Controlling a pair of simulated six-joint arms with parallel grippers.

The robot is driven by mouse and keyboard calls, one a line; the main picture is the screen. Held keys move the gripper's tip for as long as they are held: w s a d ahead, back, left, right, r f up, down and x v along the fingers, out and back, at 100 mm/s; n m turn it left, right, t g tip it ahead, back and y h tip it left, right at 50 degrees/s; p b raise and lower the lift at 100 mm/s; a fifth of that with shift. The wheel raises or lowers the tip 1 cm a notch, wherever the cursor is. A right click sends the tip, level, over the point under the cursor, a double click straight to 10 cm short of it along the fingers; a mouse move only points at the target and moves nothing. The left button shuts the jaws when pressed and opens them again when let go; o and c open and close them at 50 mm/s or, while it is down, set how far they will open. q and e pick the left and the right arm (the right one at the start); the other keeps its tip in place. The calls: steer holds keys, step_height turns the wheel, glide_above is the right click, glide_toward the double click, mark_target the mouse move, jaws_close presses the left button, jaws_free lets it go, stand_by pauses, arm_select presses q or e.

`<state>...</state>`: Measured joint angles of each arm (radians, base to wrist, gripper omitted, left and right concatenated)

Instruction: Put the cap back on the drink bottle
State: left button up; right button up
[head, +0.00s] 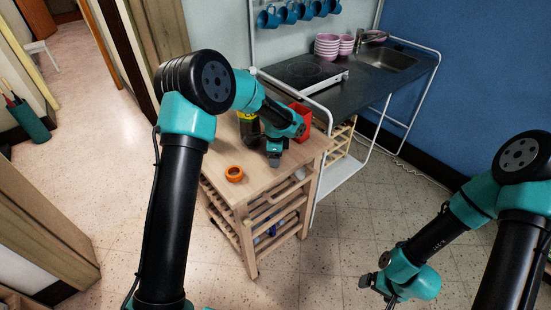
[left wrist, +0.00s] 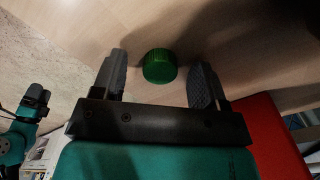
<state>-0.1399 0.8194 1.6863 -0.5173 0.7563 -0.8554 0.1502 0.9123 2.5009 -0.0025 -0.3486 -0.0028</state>
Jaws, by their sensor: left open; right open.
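A green ribbed cap (left wrist: 160,66) lies on the wooden top, between the spread fingers of my left gripper (left wrist: 158,80) in the left wrist view, with gaps on both sides. In the head view my left gripper (head: 274,160) points down low over the wooden cart; I cannot make out the cap there. A dark bottle with a yellow-green label (head: 248,124) stands on the cart behind my left arm, partly hidden; its top is not visible. My right gripper (head: 374,284) hangs over the floor at the lower right, far from the cart, open and empty.
An orange ring-shaped object (head: 234,173) lies near the cart's (head: 254,183) left edge. A red container (head: 301,117) stands at the back right of the cart; it also shows in the left wrist view (left wrist: 268,138). A counter with hob, bowls and sink is behind.

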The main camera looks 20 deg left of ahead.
arm_select(q)
steer(key=shift+c, duration=0.5)
steer(key=c, duration=0.9)
steer(key=shift+c, duration=0.2)
